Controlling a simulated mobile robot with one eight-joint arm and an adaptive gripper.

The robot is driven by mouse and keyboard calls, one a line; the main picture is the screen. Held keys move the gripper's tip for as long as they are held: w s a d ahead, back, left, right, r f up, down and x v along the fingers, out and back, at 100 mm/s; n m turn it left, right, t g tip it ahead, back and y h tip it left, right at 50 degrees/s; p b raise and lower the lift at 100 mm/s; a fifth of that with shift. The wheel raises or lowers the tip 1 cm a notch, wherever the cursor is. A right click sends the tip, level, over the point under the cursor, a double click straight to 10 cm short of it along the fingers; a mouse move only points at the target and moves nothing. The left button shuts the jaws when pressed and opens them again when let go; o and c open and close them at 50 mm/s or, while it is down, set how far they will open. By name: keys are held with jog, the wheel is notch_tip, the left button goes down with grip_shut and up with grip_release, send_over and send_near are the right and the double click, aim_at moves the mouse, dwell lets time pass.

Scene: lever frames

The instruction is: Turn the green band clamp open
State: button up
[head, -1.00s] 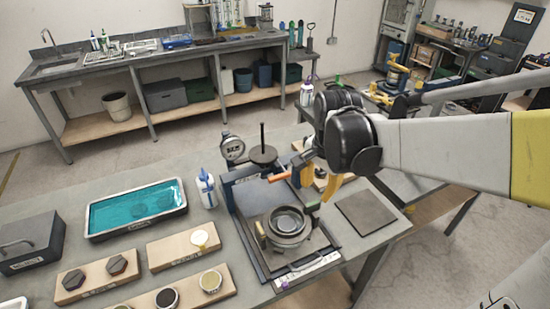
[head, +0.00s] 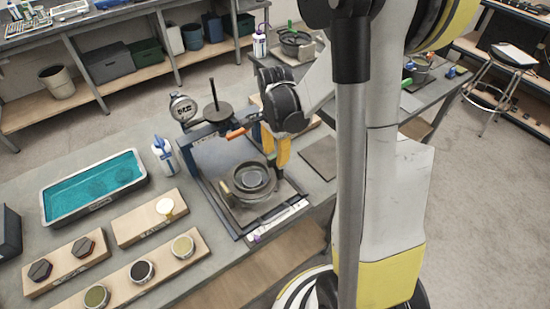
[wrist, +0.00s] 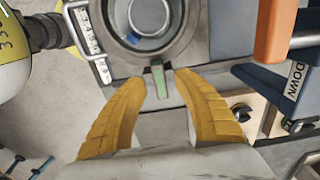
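The green band clamp shows in the wrist view as a short green tab (wrist: 157,77) on the near edge of a round dark grey ring assembly (wrist: 150,25). The ring assembly (head: 249,183) sits on the dark base plate of the bench fixture in the head view. My gripper (wrist: 160,74) has its two yellow fingers apart, with the green tab between the fingertips; I see no contact. In the head view my gripper (head: 277,162) points down at the back right edge of the ring. The green tab cannot be made out there.
An orange-handled lever (head: 237,132) on the blue fixture frame stands close to my gripper, and its orange handle is large in the wrist view (wrist: 276,30). A dial gauge (head: 183,108) and a white bottle (head: 163,155) stand left. A flat dark plate (head: 320,157) lies right.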

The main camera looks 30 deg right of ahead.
jog(key=shift+f, duration=0.4)
grip_shut()
